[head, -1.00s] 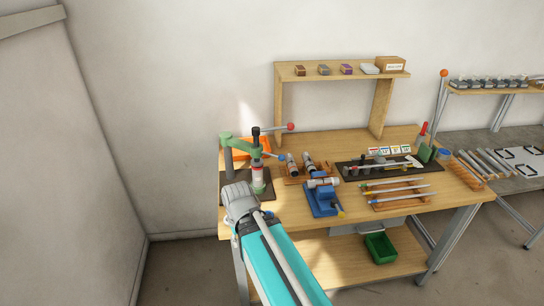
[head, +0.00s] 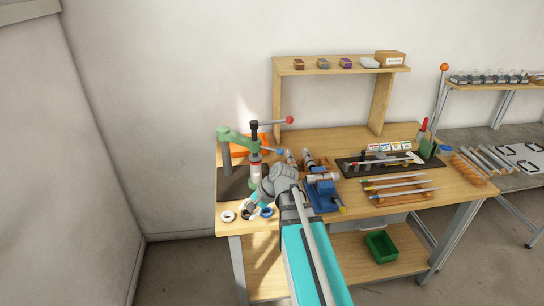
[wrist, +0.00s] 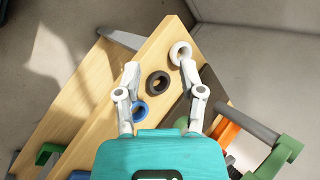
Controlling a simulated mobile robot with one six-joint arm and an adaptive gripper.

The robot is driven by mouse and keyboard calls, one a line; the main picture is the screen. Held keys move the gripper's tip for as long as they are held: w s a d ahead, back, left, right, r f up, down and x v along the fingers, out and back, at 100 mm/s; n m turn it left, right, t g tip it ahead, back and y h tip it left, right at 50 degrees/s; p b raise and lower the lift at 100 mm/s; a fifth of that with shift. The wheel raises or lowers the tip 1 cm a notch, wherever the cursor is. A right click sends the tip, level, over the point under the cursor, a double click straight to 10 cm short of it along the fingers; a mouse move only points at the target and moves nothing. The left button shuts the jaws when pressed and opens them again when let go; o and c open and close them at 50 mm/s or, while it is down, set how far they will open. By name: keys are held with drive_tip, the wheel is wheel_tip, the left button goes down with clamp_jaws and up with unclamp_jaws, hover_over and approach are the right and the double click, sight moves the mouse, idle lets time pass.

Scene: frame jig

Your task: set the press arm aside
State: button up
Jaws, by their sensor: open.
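The press stands at the bench's left end in the head view. Its green press arm (head: 236,136) reaches from a grey post over a black upright ram with a red-knobbed lever (head: 271,124). A white and red cylinder (head: 255,168) is upright under the ram. In the wrist view the green arm (wrist: 287,150) is at the lower right, outside my fingers. My gripper (wrist: 159,70) is open and empty above the front bench edge, in front of the press. It also shows in the head view (head: 250,206), where my wrist hides part of the press base.
A white ring (head: 228,216), a black ring (wrist: 158,82) and a blue ring (wrist: 138,112) lie on the bench near my fingers. An orange bin (head: 248,144) is behind the press.

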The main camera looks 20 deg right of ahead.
drive_tip(key=w+d+r+m+t+y+b, duration=0.2)
drive_tip(key=w+d+m+t, duration=0.1)
drive_tip(key=d+m, duration=0.25)
drive_tip(key=w+d+r+m+t+y+b, duration=0.1)
drive_tip(key=w+d+m+t+b, duration=0.1)
drive_tip(key=w+d+m+t, duration=0.3)
drive_tip(key=m+t+b, duration=0.2)
drive_tip(key=m+t, duration=0.2)
drive_tip(key=m, duration=0.3)
approach(277, 151)
drive_tip(key=d, duration=0.2)
drive_tip(key=shift+s+d+f+y, duration=0.1)
drive_tip(key=shift+s+f+y, duration=0.25)
drive_tip(key=shift+f, duration=0.1)
drive_tip(key=shift+w, duration=0.15)
drive_tip(key=shift+x, duration=6.85)
drive_tip(key=shift+f, duration=0.15)
drive_tip(key=shift+c, duration=0.2)
